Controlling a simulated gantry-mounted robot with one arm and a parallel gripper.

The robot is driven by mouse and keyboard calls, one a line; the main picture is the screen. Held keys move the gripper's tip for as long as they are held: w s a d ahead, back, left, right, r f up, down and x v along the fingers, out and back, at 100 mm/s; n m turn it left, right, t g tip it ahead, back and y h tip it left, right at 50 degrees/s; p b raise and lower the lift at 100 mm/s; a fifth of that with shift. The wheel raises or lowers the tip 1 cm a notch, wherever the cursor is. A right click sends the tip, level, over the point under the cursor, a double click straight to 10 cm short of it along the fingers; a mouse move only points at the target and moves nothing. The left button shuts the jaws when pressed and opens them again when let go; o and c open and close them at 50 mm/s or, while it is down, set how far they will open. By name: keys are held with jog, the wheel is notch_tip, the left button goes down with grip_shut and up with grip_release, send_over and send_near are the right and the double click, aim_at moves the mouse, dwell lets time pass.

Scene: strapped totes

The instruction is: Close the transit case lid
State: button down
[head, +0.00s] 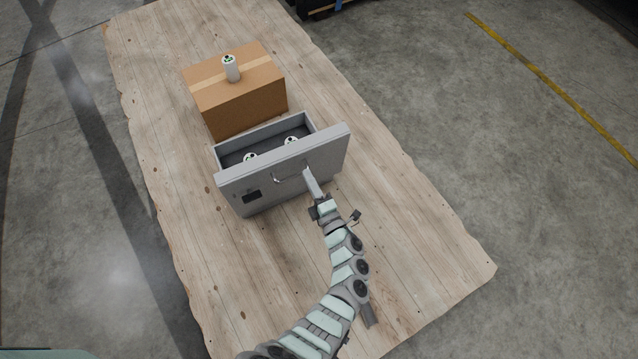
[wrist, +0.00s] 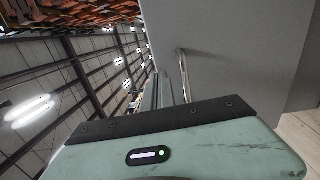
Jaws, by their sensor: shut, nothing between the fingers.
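The grey transit case (head: 232,152) stands on the wooden table with its top open. Its lid (head: 328,155) is raised along the near side, its broad face toward my arm. A wire handle (head: 277,179) and a dark label sit on that face. Two white cylinders with dark-marked tops, one left (head: 250,158) and one right (head: 291,141), show inside the case. My gripper (head: 308,174) is shut and empty, its tip at the lid's face beside the handle; contact is unclear. In the wrist view the lid (wrist: 235,50) fills the right, with the handle (wrist: 183,75) beside the fingers (wrist: 160,90).
A cardboard box (head: 240,105) stands behind the case, with a white cylinder (head: 231,70) on top. The wooden table (head: 420,240) is clear to the right and in front of the case. Grey concrete floor surrounds it.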

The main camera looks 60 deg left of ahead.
aim_at(298, 156)
jog(key=a, duration=0.3)
jog(key=a+b, duration=0.1)
jog(key=a, duration=0.1)
jog(key=shift+w+r, duration=0.1)
jog(key=shift+r, duration=0.15)
jog(key=shift+a, duration=0.1)
jog(key=shift+r, duration=0.1)
